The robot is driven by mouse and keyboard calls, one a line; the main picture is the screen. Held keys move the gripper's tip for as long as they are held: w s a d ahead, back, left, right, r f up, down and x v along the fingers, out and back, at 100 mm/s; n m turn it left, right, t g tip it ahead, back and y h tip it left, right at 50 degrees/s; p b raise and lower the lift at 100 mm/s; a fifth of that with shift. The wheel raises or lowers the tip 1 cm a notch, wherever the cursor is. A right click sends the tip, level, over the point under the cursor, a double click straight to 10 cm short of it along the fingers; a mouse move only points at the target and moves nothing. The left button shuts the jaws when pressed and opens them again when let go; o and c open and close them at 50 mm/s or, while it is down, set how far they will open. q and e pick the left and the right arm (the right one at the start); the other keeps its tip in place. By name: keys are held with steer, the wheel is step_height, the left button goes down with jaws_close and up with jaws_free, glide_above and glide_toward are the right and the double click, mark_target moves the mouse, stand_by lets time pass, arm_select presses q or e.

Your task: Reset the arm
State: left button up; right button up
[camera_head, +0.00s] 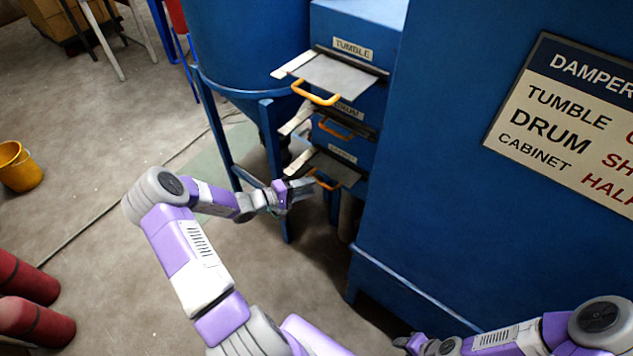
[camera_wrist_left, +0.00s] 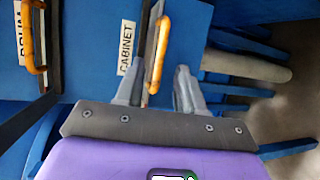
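My left gripper (camera_head: 301,189) is beside the lowest damper, labelled CABINET, on the blue machine. In the left wrist view its two grey fingers (camera_wrist_left: 157,92) are apart, with the orange cabinet handle (camera_wrist_left: 160,55) in line with the gap between them. I cannot tell whether they touch it. The cabinet damper plate (camera_head: 337,168) sticks out somewhat. Above it are the DRUM damper's orange handle (camera_head: 336,131) and the TUMBLE damper plate (camera_head: 335,76), which sticks out farther. My right gripper (camera_head: 408,342) shows only partly at the bottom edge; its fingers are unclear.
A blue hopper (camera_head: 240,50) on legs stands left of the dampers. A large blue cabinet with a damper sign (camera_head: 570,120) fills the right side. The floor between is mostly clear.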

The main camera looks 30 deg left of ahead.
arm_select(q)
steer(key=shift+v, duration=0.95)
steer(key=s+d+f+m+g+h+p, duration=0.1)
steer(key=s+d+f+g, duration=0.15)
steer(key=d, duration=0.35)
steer(key=s+d+f+m+g+h, duration=0.1)
steer(key=s+d+f+m+g, duration=0.1)
steer(key=d+f+g, duration=0.3)
steer(key=s+d+m+g+h+p, duration=0.1)
steer(key=s+d+g, duration=0.15)
steer(key=d, duration=0.55)
steer(key=s+d+f+m+g+y, duration=0.1)
steer(key=s+d+f+m+y, duration=0.1)
steer(key=s+d, duration=0.3)
steer(key=s+d+f+m+g+y+p, duration=0.1)
steer(key=s+d+f+m+g+y, duration=0.1)
steer(key=s+d+m+y, duration=0.2)
steer(key=shift+s+d+m+g, duration=0.3)
steer(key=shift+s+d+m, duration=0.1)
steer(key=shift+s, duration=1.15)
